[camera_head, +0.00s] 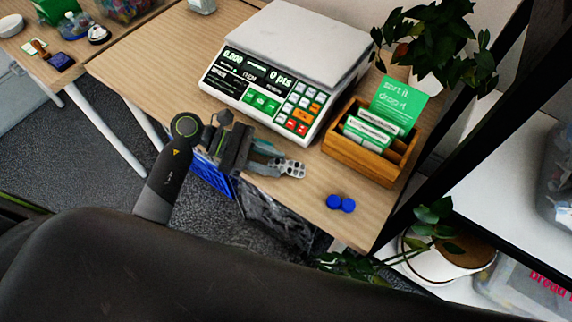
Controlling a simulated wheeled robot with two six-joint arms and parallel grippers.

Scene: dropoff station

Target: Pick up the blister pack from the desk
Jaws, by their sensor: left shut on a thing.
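The blister pack (291,168) is a small silvery strip with rows of round pockets, near the front edge of the wooden desk (300,195), in front of the scale. My left gripper (271,163) reaches in from the left, with its jaws shut on the left end of the pack. The right end of the pack sticks out past the fingertips. I cannot tell whether the pack touches the desk. My right gripper is not in view.
A white scale (290,65) with a keypad stands behind the gripper. A wooden box (372,150) with cards and a green sign (397,103) is to the right. A blue contact lens case (341,203) lies at the front. A potted plant (440,45) stands at the back right.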

